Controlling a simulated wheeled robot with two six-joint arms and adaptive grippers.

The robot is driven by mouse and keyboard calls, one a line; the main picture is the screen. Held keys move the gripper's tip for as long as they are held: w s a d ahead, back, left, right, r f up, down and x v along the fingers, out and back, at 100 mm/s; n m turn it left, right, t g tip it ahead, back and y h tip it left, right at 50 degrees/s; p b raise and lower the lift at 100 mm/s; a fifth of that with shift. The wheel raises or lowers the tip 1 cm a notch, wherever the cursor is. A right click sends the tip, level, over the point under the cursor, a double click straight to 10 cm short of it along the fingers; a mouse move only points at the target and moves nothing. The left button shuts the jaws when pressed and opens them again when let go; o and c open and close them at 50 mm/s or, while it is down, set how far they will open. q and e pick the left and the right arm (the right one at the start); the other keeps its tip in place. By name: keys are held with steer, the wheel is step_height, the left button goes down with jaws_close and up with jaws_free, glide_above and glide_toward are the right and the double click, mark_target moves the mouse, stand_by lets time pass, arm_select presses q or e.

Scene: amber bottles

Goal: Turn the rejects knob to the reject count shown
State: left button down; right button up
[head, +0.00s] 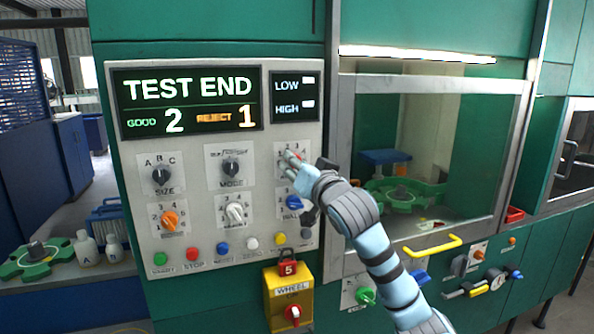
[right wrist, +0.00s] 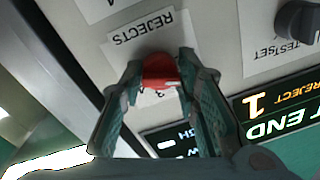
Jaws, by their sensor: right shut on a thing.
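The display (head: 190,100) on the control panel reads TEST END, GOOD 2 and REJECT 1. The rejects knob is red and sits in the upper right of the knob rows. In the right wrist view the red knob (right wrist: 160,72) is between the two fingers of my right gripper (right wrist: 163,82), under an upside-down REJECTS label (right wrist: 140,27). In the head view my right gripper (head: 293,164) covers most of the knob and its number scale. The gripper is shut on the knob. Which number the knob points to cannot be told. My left gripper is not in view.
Other knobs sit close by: black mode (head: 231,169), black size (head: 162,175), orange (head: 170,220), white (head: 235,212) and blue (head: 295,202). Several push buttons line the panel's bottom. A glazed door (head: 515,150) is at right.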

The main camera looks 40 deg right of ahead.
steer(key=shift+m, duration=0.7)
steer(key=shift+b, duration=0.3)
steer(key=o, duration=1.1)
steer(key=shift+o, duration=0.2)
steer(key=shift+s, duration=0.15)
steer(key=v, duration=1.1)
steer(key=shift+s+a+f, duration=0.15)
steer(key=shift+s+a, duration=0.05)
steer(key=shift+s, duration=0.15)
